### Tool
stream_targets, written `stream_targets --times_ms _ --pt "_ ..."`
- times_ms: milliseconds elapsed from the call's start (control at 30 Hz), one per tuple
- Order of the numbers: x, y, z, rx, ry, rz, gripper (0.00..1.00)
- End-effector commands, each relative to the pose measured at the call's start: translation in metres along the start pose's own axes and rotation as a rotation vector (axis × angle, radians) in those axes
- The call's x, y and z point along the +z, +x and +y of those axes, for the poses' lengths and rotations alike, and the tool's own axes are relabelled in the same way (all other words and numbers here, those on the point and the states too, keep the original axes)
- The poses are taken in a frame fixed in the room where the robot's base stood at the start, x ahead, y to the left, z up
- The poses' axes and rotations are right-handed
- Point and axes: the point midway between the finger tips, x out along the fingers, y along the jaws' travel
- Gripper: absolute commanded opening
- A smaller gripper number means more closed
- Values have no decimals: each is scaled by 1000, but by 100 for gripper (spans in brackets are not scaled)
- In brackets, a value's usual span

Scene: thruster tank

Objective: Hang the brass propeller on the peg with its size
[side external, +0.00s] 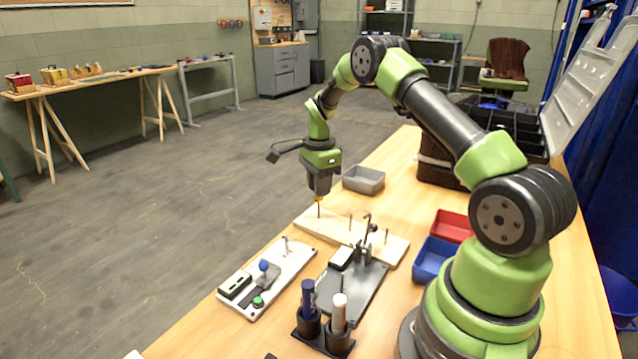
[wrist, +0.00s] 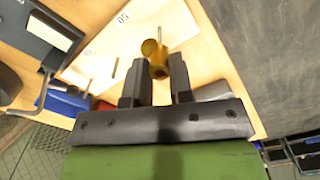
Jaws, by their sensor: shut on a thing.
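The brass propeller (wrist: 155,55) is between the fingertips of my gripper (wrist: 156,80), which is shut on it. In the wrist view a thin peg (wrist: 160,33) shows at the propeller's edge; I cannot tell whether it passes through the hub. The pale wooden board (side external: 335,232) carries several upright pegs, and a printed "50" (wrist: 124,17) shows on it in the wrist view. In the side view my gripper (side external: 319,194) points down just above the peg (side external: 318,210) at the board's far left end. The propeller is mostly hidden there.
A grey bin (side external: 363,180) stands behind the board. Red (side external: 453,226) and blue (side external: 434,258) bins are to the right. A dark fixture plate (side external: 352,290), a white switch panel (side external: 267,278) and a tube holder (side external: 323,337) are nearer the camera.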

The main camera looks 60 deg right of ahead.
Motion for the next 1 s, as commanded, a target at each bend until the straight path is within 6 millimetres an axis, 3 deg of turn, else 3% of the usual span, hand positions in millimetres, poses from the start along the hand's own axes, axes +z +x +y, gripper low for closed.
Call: stream_targets --times_ms 1000 --pt "0 12 0 1 0 0 0"
